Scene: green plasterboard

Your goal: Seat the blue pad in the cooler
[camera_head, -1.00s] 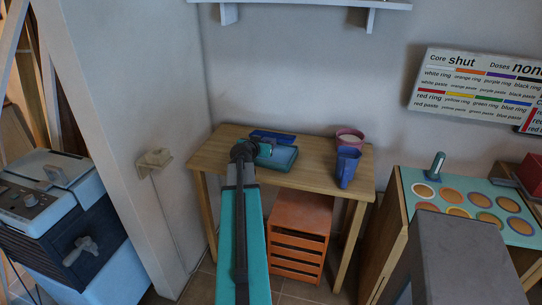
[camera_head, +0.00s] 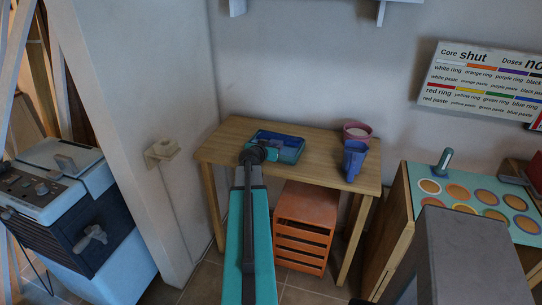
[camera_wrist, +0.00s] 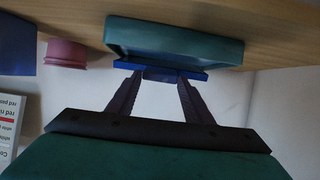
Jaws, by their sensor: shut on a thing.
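The blue pad (camera_wrist: 162,74) shows as a flat blue strip between my fingertips in the wrist view. My gripper (camera_wrist: 160,77) is shut on it, close against a teal tray (camera_wrist: 175,40) on the table. In the head view, my gripper (camera_head: 268,153) is at the front left of the tray (camera_head: 292,158), and blue shows within the tray's outline. My arm hides part of it. A light-blue and dark machine (camera_head: 75,215) with knobs on top and a handle on its front stands at the far left, and looks like the cooler.
A wall post (camera_head: 130,120) stands between machine and table. A cabinet with coloured rings (camera_head: 470,195) is at right.

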